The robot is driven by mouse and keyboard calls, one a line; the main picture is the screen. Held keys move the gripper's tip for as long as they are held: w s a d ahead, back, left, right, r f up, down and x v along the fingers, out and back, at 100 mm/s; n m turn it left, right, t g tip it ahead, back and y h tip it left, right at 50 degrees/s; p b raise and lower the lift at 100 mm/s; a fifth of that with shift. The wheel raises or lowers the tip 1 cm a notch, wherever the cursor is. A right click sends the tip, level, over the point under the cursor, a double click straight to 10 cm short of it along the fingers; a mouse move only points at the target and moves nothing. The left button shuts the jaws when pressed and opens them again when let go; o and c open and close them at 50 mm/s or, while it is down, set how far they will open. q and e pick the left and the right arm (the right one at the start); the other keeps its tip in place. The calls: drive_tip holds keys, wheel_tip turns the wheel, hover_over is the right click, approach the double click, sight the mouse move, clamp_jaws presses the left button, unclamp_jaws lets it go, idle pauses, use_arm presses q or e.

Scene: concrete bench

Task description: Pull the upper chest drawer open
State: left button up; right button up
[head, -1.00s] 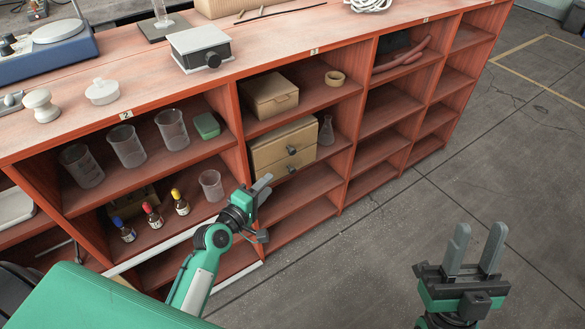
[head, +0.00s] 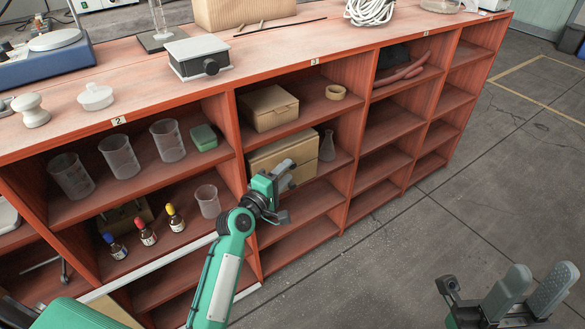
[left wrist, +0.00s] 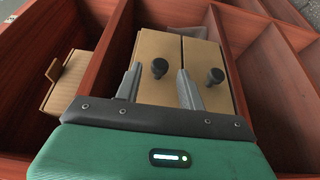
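The small tan chest (head: 318,150) stands in a shelf bay, partly hidden behind my left gripper (head: 290,172) in the head view. The left wrist view is turned sideways: the upper drawer (left wrist: 155,95) is on the left and the lower drawer (left wrist: 207,60) on the right. Both look shut. The upper drawer's dark knob (left wrist: 159,68) appears between the spread fingertips of my left gripper (left wrist: 159,70), which is open and empty. Whether the fingers reach around it I cannot tell. My right gripper (head: 536,282) is open and empty over the floor.
A tan box (head: 268,108) sits on the shelf above the chest, and a glass flask (head: 327,147) stands right beside it. Red shelf dividers flank the bay.

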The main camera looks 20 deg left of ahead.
sight(290, 168)
use_arm(q)
drive_tip(key=shift+b+x, duration=0.4)
drive_tip(key=shift+x, duration=1.65)
drive_tip(key=shift+s+d, duration=0.1)
clamp_jaws()
